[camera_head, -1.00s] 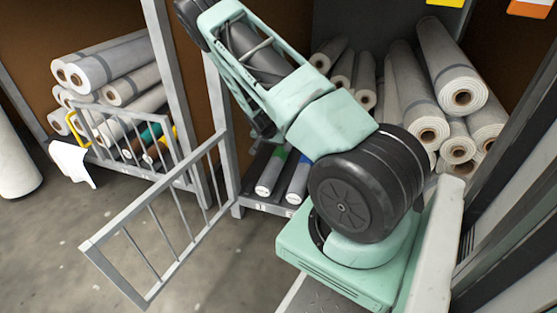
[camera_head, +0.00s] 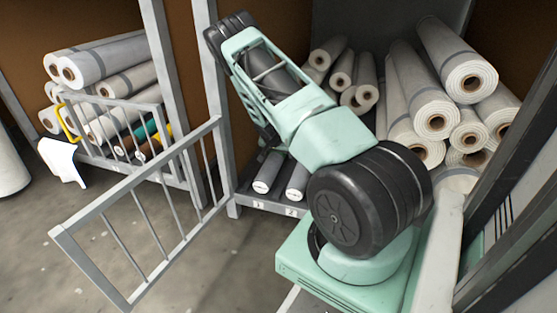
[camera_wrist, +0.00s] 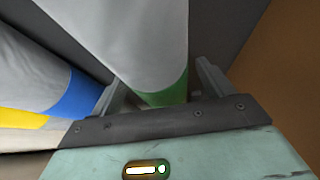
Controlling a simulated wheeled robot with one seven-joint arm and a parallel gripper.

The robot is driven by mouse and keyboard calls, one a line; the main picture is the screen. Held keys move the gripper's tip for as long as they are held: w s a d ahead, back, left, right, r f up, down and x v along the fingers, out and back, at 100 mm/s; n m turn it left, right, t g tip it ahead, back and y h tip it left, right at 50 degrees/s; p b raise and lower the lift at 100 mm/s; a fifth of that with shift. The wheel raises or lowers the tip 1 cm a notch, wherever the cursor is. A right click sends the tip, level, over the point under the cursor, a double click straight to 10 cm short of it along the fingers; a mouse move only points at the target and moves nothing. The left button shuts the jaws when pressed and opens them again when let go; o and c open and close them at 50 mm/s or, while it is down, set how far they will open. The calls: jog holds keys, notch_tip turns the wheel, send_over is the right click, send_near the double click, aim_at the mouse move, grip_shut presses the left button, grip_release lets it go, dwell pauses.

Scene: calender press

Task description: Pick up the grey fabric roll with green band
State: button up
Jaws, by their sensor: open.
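The grey fabric roll with green band (camera_wrist: 150,45) fills the middle of the wrist view, its green band close to my gripper. My gripper (camera_wrist: 158,92) is open, with one finger on each side of this roll near the band. I cannot tell whether the fingers touch it. In the head view the near end of this roll (camera_head: 266,173) shows on a low shelf, left of a similar roll. My arm covers its band there, and my fingertips are hidden.
A blue-banded roll (camera_wrist: 50,75) lies close left of it, with a yellow-banded one (camera_wrist: 22,118) beyond. An open barred gate (camera_head: 140,215) and a post (camera_head: 222,150) stand left of the shelf. Stacked grey rolls (camera_head: 436,95) rise at right.

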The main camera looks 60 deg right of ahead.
jog(key=shift+d+f, duration=0.15)
jog(key=shift+f, duration=0.05)
jog(key=shift+r, duration=0.1)
jog(key=c, duration=1.3)
